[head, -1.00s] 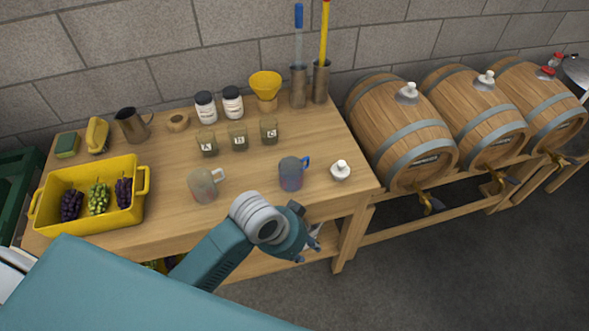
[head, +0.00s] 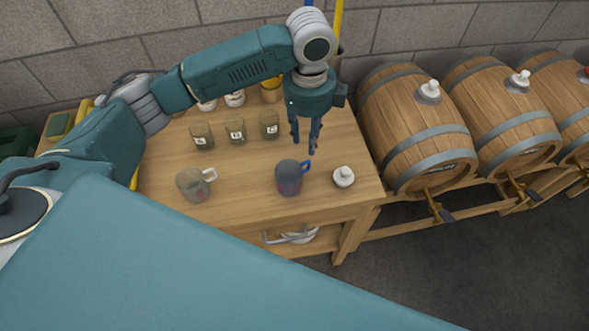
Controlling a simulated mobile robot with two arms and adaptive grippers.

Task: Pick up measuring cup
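Two translucent cups stand upright on the wooden table. One has a blue handle (head: 288,179) and dark bluish-red tones; the other has a pale handle (head: 191,185) and is greyish. I cannot tell for sure which is the measuring cup. My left gripper (head: 304,146) points down over the table, just behind and above the blue-handled cup. Its fingers are apart with nothing between them, and it touches neither cup. My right gripper is not in view.
Several labelled jars, such as one on the right (head: 269,125), stand behind the cups. A white stopper (head: 344,176) sits right of the blue-handled cup. Wooden barrels (head: 417,125) stand on a rack to the right.

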